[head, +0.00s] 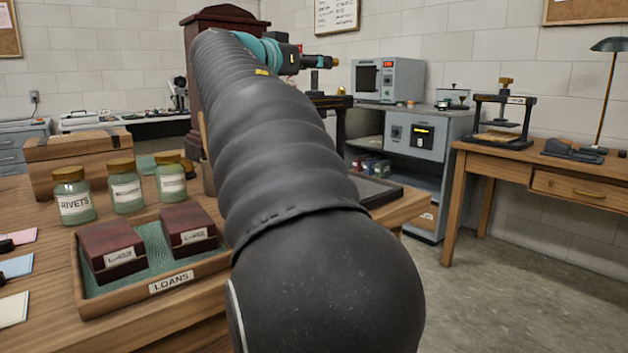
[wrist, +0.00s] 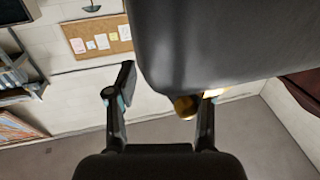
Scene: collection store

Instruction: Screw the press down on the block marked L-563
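A black press (head: 503,112) with a brass knob on top stands on the wooden desk at the right in the head view. A second black frame (head: 335,101), possibly another press, is mostly hidden behind my arm. Two dark red blocks (head: 112,246) (head: 188,228) sit in the LOANS tray (head: 150,297); their labels are too small to read, and I cannot make out L-563 anywhere. My gripper (head: 322,62) is raised beyond the near table. In the wrist view its fingers (wrist: 162,105) are apart. A brass-coloured part (wrist: 185,107) shows near the right finger; contact is unclear.
Jars (head: 75,200), a wooden box (head: 75,158) and coloured cards stand on the near table. A grey cabinet (head: 460,125) carries an oven-like device (head: 388,79). A desk lamp (head: 605,80) stands at the far right. Floor (head: 500,300) is clear between the tables. A dark grey shape (wrist: 235,45) blocks much of the wrist view.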

